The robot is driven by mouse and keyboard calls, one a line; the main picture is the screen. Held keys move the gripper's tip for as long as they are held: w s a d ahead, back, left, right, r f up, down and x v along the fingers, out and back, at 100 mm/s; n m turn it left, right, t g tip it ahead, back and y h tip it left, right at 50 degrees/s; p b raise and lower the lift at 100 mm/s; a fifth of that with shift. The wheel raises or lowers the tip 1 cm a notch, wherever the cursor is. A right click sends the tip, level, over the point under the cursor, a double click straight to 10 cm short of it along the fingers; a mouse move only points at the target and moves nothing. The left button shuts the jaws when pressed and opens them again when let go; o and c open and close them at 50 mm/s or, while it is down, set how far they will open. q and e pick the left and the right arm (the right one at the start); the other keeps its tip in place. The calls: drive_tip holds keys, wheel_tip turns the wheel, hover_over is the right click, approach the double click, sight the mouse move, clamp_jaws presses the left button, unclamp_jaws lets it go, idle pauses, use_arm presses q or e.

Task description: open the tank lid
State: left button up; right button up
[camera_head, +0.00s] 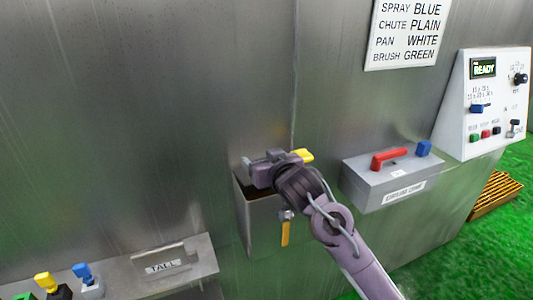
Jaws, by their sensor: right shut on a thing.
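A grey metal box that looks like the tank (261,226) is on the steel wall in the middle. A dark gap shows at its upper left. A tap with an orange lever (285,233) is on its front. My right gripper (261,168) is over the box's top, shut on a part that its jaws mostly hide, apparently the lid handle. The lid itself cannot be made out behind the gripper. A yellow piece (304,155) shows just right of the gripper; I cannot tell what it is fixed to. My left gripper is not in view.
A closed grey box (384,184) with a red handle (390,158) and blue knob (424,148) is to the right. A control panel (486,104) reads READY. A shelf (207,263) labelled TALL is lower left, with coloured knobs. A sign (407,35) hangs above.

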drive_tip(key=shift+w+a+r+p, duration=0.2)
drive_tip(key=shift+w+r+p, duration=0.25)
drive_tip(key=shift+w+r, duration=0.55)
drive_tip(key=shift+r, duration=0.1)
drive_tip(key=o, duration=1)
drive_tip(key=shift+o, duration=1.3)
drive_tip(key=shift+a, duration=0.1)
drive_tip(key=shift+f, duration=0.2)
drive_tip(key=shift+s, duration=0.5)
drive_tip(key=b+v, duration=0.2)
drive_tip(key=v, duration=0.4)
drive_tip(key=shift+s+d+r, duration=0.15)
drive_tip(key=shift+s+d, duration=0.1)
drive_tip(key=shift+s, duration=0.05)
